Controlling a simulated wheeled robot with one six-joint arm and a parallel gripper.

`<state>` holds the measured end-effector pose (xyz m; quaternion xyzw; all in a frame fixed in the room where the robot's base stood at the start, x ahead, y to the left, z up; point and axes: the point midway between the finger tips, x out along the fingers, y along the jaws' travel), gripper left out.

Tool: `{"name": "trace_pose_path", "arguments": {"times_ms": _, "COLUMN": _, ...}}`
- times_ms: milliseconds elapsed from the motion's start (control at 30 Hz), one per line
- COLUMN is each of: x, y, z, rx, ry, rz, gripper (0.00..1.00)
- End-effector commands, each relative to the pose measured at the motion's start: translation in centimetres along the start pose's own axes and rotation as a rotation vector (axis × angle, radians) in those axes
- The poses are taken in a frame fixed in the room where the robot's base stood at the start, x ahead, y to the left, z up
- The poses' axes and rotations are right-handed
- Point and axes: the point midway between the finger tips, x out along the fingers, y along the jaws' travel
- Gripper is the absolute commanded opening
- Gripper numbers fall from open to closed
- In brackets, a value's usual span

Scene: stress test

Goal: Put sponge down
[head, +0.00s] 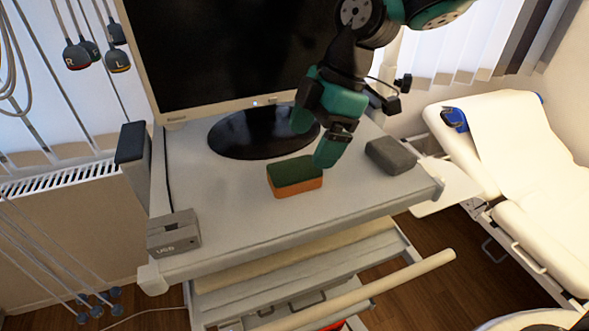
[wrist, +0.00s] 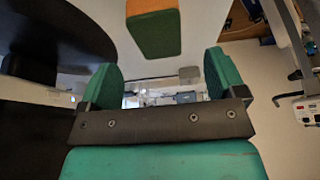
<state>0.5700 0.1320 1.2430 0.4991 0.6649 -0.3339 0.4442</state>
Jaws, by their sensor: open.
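The sponge (head: 295,177), green on top and orange below, lies flat on the grey cart top in front of the monitor's base. It also shows at the top of the wrist view (wrist: 154,30), beyond the fingertips. My gripper (head: 318,138) is open, with its green fingers just behind and to the right of the sponge in the head view. In the wrist view the space between the two fingers (wrist: 160,80) is empty. The sponge looks apart from the fingers in the wrist view.
The monitor (head: 225,55) and its round black base (head: 245,140) stand behind the sponge, close to my gripper. A dark grey block (head: 390,156) sits at the right. A grey USB box (head: 174,232) is at the front left corner. The front middle of the cart top (head: 235,215) is clear.

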Motion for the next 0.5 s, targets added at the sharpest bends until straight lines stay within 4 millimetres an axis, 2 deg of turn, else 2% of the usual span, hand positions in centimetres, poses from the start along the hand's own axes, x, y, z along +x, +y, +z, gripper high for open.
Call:
{"name": "trace_pose_path", "arguments": {"times_ms": 267, "x": 2.1, "y": 0.0, "z": -0.2, "rx": 0.001, "ry": 0.0, "rz": -0.003, "gripper": 0.89}}
{"name": "trace_pose_path", "arguments": {"times_ms": 500, "x": 5.7, "y": 0.2, "z": -0.5, "rx": 0.003, "ry": -0.001, "rz": -0.004, "gripper": 0.89}}
